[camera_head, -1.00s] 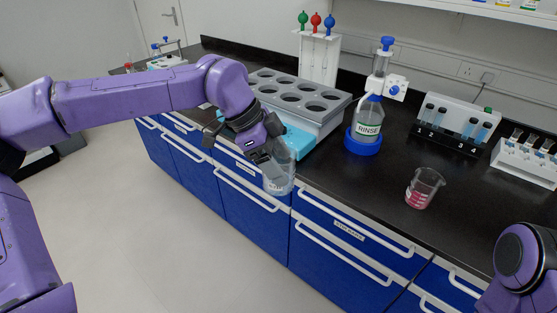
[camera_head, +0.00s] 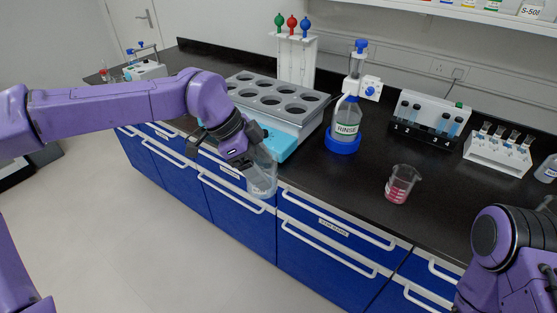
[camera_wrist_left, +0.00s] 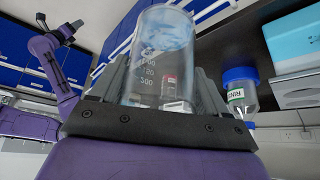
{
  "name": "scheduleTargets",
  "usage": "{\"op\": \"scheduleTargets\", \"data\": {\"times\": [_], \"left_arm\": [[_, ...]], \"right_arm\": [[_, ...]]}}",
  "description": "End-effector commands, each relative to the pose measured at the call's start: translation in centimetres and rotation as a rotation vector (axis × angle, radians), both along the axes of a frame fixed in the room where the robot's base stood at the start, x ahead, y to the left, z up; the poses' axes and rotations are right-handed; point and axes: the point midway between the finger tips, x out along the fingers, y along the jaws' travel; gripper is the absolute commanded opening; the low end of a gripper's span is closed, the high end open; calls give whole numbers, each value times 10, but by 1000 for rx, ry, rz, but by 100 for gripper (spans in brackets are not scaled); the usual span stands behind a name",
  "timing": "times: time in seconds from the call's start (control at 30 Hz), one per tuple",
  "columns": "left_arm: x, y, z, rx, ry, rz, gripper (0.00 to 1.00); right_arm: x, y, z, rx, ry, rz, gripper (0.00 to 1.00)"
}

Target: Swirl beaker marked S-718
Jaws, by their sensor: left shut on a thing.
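My left gripper (camera_head: 246,160) is shut on a clear glass beaker (camera_head: 262,178) and holds it in front of the bench edge, above the blue drawers. In the left wrist view the beaker (camera_wrist_left: 160,60) sits between the fingers; volume marks show, but I cannot read a label S-718 on it. Another beaker with red liquid (camera_head: 401,185) stands on the bench to the right. My right arm shows at the lower right; its fingers are not clearly visible.
The multi-well heating block (camera_head: 270,100) with a light-blue front stands behind the held beaker. A blue-capped RINSE bottle (camera_head: 346,120) is right of it. Tube racks (camera_head: 428,118) (camera_head: 497,152) stand farther right. The black bench top (camera_head: 340,180) before the bottle is clear.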

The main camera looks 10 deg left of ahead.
Motion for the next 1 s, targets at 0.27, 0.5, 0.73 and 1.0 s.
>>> {"op": "scheduleTargets", "data": {"times": [0.27,0.5,0.73,1.0], "left_arm": [[-43,-27,-6,5,-1,-3,36],[-9,-57,5,2,4,2,36],[17,-26,2,0,1,3,36],[17,-28,-2,1,0,-1,36]], "right_arm": [[0,0,-28,0,1,0,43],[0,0,-4,0,0,0,43],[0,0,20,0,0,0,43],[0,0,14,0,0,0,43]]}}
